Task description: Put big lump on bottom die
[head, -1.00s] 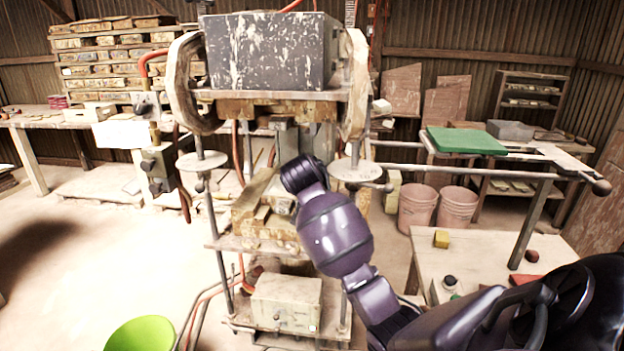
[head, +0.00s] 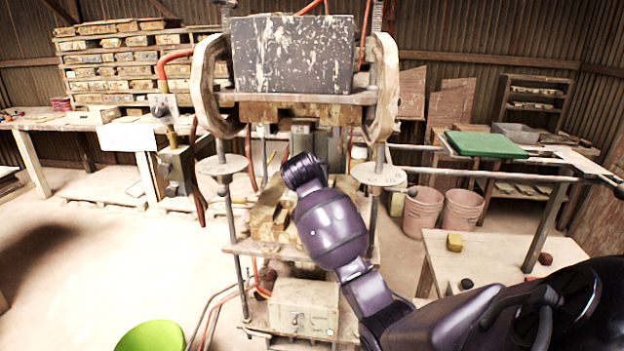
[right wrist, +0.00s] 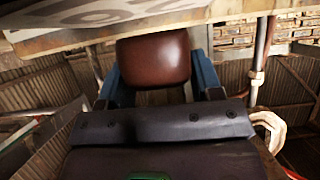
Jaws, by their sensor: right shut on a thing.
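The big lump (right wrist: 153,58), a smooth reddish-brown block, is between the blue fingers of my right gripper (right wrist: 156,78) in the right wrist view. The gripper is shut on it. In the head view my right arm reaches into the press, and its forearm and wrist hide the gripper and the lump. The bottom die (head: 264,218), made of worn yellow-brown blocks, sits on the press's lower plate, partly behind my arm. Whether the lump touches the die cannot be told. My left gripper is not in view.
The upper die (head: 290,112) hangs under the grey press head (head: 292,55), above my wrist. Round plates on rods (head: 222,165) flank the opening. A green bowl (head: 150,337) is at lower left.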

